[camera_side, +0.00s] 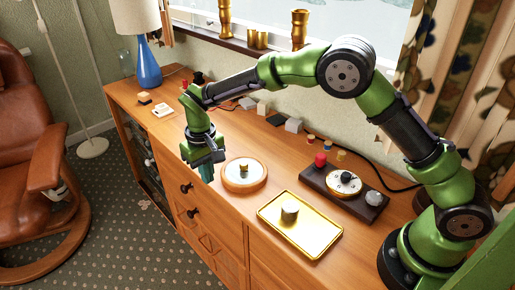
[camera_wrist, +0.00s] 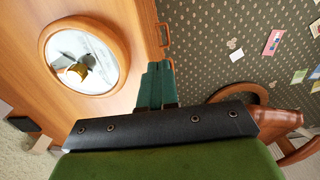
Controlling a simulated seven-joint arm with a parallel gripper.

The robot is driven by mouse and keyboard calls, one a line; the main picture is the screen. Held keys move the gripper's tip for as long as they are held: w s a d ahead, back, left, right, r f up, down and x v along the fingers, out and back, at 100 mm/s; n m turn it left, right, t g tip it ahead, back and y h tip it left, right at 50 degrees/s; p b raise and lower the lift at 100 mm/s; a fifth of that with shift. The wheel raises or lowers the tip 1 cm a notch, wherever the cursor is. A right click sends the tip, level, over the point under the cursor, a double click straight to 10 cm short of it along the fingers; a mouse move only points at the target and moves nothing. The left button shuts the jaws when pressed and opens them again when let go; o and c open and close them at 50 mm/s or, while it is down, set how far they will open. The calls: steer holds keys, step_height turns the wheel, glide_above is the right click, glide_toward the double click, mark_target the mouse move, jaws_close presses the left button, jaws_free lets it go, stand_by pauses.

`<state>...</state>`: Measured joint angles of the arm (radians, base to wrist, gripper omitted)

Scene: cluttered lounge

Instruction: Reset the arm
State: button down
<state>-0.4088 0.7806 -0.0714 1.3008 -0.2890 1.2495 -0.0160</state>
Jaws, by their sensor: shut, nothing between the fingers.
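My green arm reaches leftward over the wooden sideboard (camera_side: 290,175) in the side view. My gripper (camera_side: 207,172) points down near the sideboard's front edge, just left of the round wooden-rimmed dish (camera_side: 244,186). In the wrist view my gripper (camera_wrist: 158,70) has its teal fingers together, with nothing between them. The dish (camera_wrist: 122,52) shows to the left of the fingers there, apart from them, with a small gold piece (camera_wrist: 78,74) on its pale face.
A gold tray (camera_side: 275,240) with a small cylinder stands right of the dish. A dark board (camera_side: 312,178) with a dial and red knob lies behind it. A blue lamp (camera_side: 147,70) stands at the far left end. Patterned carpet (camera_wrist: 235,25) lies beyond the front edge.

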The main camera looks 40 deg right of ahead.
steer(key=shift+r, duration=0.25)
steer(key=shift+w, duration=0.1)
steer(key=s+d+r+m+t, duration=0.1)
steer(key=s+d+r+t, duration=0.1)
steer(key=s+d+r, duration=0.3)
steer(key=s+d+r+m+t+y, duration=0.1)
steer(key=s+d+r, duration=0.4)
steer(key=s, duration=0.7)
steer(key=s+d+r+m+t+y, duration=0.1)
steer(key=s+d+r+t, duration=0.3)
steer(key=s+r, duration=0.4)
steer(key=shift+s+d+m, duration=0.15)
steer(key=shift+d+m, duration=0.35)
steer(key=shift+d, duration=0.15)
